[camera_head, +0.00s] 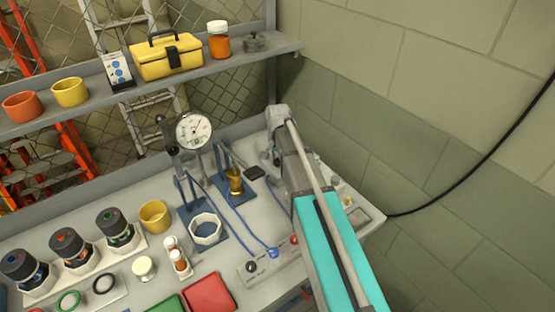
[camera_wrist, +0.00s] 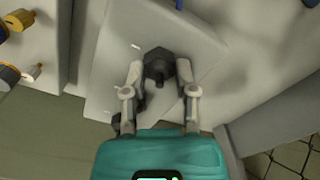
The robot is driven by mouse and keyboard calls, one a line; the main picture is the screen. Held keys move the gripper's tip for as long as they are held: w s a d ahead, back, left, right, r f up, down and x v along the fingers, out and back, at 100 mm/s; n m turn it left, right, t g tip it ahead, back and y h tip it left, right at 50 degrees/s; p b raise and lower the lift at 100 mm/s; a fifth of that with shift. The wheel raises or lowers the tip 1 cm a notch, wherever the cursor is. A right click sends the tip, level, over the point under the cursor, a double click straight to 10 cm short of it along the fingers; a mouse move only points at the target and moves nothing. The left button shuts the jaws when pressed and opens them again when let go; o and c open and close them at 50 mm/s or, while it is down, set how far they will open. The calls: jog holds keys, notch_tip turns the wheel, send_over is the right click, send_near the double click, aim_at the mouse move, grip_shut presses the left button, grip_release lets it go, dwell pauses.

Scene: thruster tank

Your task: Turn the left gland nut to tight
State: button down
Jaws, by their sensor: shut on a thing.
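In the wrist view a dark gland nut (camera_wrist: 158,66) stands on a pale grey plate (camera_wrist: 112,98). My gripper (camera_wrist: 160,76) has one grey finger on each side of the nut and is shut on it. Whether this is the left nut I cannot tell from the frames. A second small dark part shows just below it, beside the left finger. Any tightness mark is too small or blurred to read. In the head view my arm (camera_head: 325,225) reaches to the right end of the bench and hides most of the gripper and the nut.
The bench (camera_head: 225,265) holds a dial gauge (camera_head: 193,131), a brass fitting on a blue stand (camera_head: 234,181), a white ring (camera_head: 205,229), a switch box (camera_head: 268,262) and several dark-capped jars. A block wall (camera_head: 430,150) rises close behind and right. A shelf (camera_head: 200,75) runs above the bench.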

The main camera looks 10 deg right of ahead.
jog(key=shift+s, duration=0.1)
jog(key=shift+c, duration=2)
grip_release()
jog(key=shift+n, duration=0.4)
